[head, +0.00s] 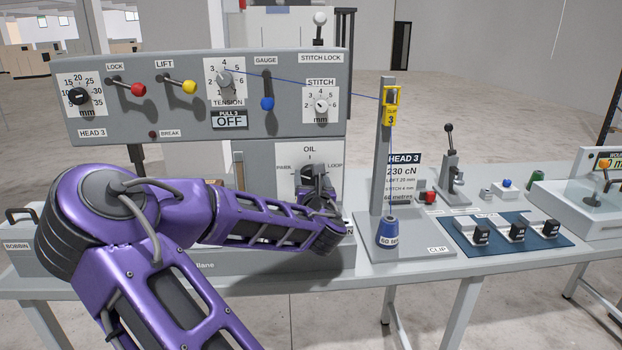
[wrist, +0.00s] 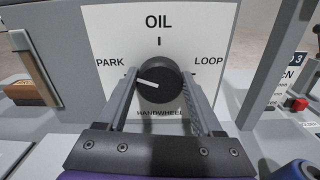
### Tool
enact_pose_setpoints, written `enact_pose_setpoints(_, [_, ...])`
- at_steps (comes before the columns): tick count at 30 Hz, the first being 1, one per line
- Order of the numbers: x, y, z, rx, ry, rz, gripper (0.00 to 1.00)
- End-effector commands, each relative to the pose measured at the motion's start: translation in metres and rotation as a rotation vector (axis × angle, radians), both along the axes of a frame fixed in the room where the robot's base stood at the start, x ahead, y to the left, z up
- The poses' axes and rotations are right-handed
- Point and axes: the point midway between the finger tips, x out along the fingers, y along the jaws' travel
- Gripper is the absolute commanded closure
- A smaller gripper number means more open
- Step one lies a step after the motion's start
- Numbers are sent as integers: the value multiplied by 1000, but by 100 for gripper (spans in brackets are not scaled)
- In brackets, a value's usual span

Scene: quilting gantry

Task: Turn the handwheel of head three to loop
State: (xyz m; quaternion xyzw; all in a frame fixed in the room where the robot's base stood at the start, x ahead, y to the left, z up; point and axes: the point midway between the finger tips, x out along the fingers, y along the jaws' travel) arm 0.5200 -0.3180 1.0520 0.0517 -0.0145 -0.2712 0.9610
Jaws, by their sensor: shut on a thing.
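The handwheel (wrist: 166,92) is a round black knob on a white plate (wrist: 120,40) marked OIL at the top, PARK at left and LOOP at right. Its white pointer line lies nearly level and points left, on the PARK side. My gripper (wrist: 159,78) has one finger on each side of the knob and is shut on it. In the head view the handwheel (head: 309,169) is on the lower front of head three, partly hidden by my gripper (head: 314,182). The pointer cannot be made out there.
Above is the head three panel (head: 190,130) with a red lever knob (head: 138,89), a yellow one (head: 189,86), a blue one (head: 267,104) and dials. At right stand the clip post (head: 382,170), a thread cone (head: 388,233) and a blue mat (head: 470,243). A wooden-topped part (wrist: 35,92) is at left.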

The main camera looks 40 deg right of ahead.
Motion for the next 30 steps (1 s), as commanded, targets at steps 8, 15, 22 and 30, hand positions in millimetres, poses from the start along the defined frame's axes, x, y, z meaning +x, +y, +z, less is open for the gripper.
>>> enact_pose_setpoints(8, [0, -1, 1, 225, -143, 1, 88])
enact_pose_setpoints(15, [-1, -2, 1, 420, -262, 0, 88])
enact_pose_setpoints(22, [-1, -3, 1, 607, -378, 1, 88])
enact_pose_setpoints(30, [-1, -3, 0, 825, -512, 1, 88])
